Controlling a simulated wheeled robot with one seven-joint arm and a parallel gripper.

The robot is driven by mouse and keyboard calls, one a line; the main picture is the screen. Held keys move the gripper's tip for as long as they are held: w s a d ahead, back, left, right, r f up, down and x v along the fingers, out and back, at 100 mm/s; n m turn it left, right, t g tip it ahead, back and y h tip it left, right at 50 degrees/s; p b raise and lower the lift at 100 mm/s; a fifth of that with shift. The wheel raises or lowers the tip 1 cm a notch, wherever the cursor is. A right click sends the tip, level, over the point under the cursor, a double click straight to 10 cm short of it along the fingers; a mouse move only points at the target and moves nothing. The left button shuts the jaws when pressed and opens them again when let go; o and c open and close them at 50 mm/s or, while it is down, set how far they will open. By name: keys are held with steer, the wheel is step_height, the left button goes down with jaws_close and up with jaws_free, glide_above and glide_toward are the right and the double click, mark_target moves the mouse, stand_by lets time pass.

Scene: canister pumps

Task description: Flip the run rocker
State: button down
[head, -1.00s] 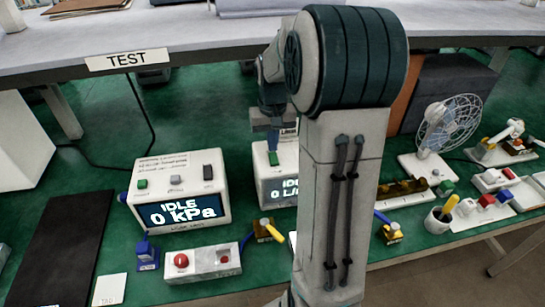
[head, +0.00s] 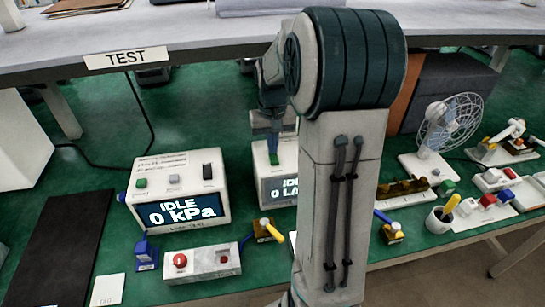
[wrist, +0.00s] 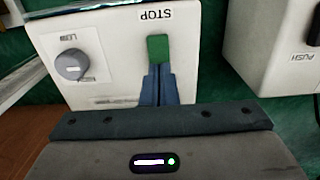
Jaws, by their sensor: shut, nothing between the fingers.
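A white box with a display (head: 278,191) stands partly behind my arm in the head view. Its screen shows a 0 reading, partly hidden. In the wrist view the box's top face (wrist: 110,40) carries a green control (wrist: 158,48) beside an upside-down STOP label, and a grey knob (wrist: 72,65). My gripper (wrist: 158,72) is shut and empty, with its fingertips right at the green control's near edge. I cannot tell whether they touch. No label naming the run rocker is readable. In the head view my gripper (head: 273,138) is above this box.
To the left stands a white box reading IDLE 0 kPa (head: 180,212), with green, grey and black controls on top. A panel with a red button (head: 180,260) lies in front. A fan (head: 448,122) and small panels are to the right. A shelf marked TEST (head: 125,59) runs behind.

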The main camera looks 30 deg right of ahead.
steer(key=shift+f, duration=0.45)
steer(key=shift+r, duration=0.1)
steer(key=shift+r+p, duration=2.5)
steer(key=shift+r, duration=0.95)
steer(key=shift+s+a+r, duration=0.1)
steer(key=shift+a+r, duration=0.05)
steer(key=shift+a, duration=0.05)
steer(key=s+a+r+n+t, duration=0.1)
steer(key=s+a+r, duration=0.1)
steer(key=s+a, duration=0.5)
steer(key=s+a+r+n+t, duration=0.2)
steer(key=s+a, duration=0.4)
steer(key=s, duration=0.6)
steer(key=shift+a, duration=0.35)
